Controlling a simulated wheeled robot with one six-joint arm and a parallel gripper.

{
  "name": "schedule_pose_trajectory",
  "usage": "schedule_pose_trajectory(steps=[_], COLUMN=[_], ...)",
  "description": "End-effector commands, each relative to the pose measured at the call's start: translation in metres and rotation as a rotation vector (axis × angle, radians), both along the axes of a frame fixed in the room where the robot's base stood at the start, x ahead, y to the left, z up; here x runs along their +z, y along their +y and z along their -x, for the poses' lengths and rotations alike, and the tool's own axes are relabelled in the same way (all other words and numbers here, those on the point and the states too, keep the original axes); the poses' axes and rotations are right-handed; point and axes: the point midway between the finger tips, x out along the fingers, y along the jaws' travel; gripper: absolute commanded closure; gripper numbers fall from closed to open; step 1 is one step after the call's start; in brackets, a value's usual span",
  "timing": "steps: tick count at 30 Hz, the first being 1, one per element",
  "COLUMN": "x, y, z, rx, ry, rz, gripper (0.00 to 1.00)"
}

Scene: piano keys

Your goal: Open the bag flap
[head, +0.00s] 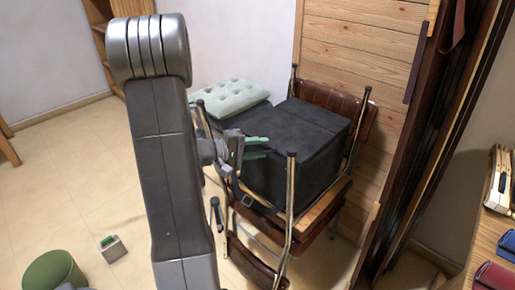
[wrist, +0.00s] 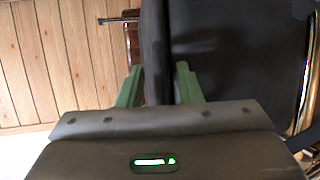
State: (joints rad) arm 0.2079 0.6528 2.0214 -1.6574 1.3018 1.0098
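A black boxy bag (head: 300,145) sits on a chair in the middle of the head view. Its top flap (head: 312,117) lies flat and closed over the top. My gripper (head: 266,147), with green fingers, is at the bag's left side near the upper edge. The wrist view shows the fingers (wrist: 160,72) apart, with a dark edge strip of the bag (wrist: 153,40) between or just beyond them. The bag's broad dark face (wrist: 235,50) fills the right of that view. I cannot tell whether the fingers touch the bag.
The brown chair (head: 335,98) has metal legs standing up around the bag. A pale tufted cushion (head: 231,97) lies behind it at left. A wood-panelled wall (head: 355,55) is close behind. A green bin (head: 52,272) and a small box (head: 113,250) stand on the floor at left.

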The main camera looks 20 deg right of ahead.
Motion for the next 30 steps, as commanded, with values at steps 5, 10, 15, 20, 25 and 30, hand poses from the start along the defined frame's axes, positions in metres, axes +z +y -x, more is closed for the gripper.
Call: schedule_pose_trajectory(steps=[5, 10, 15, 20, 25, 30], x=[0.0, 0.0, 0.0, 0.005, 0.019, 0.041], y=[0.0, 0.0, 0.0, 0.0, 0.0, -0.002], z=[0.0, 0.0, 0.0, 0.0, 0.0, -0.001], rx=[0.0, 0.0, 0.0, 0.0, 0.0, 0.0], ry=[0.0, 0.0, 0.0, 0.004, 0.019, 0.048], rz=[0.0, 0.0, -0.001, -0.011, -0.051, -0.124], gripper=[0.74, 1.0, 1.0, 1.0, 1.0, 1.0])
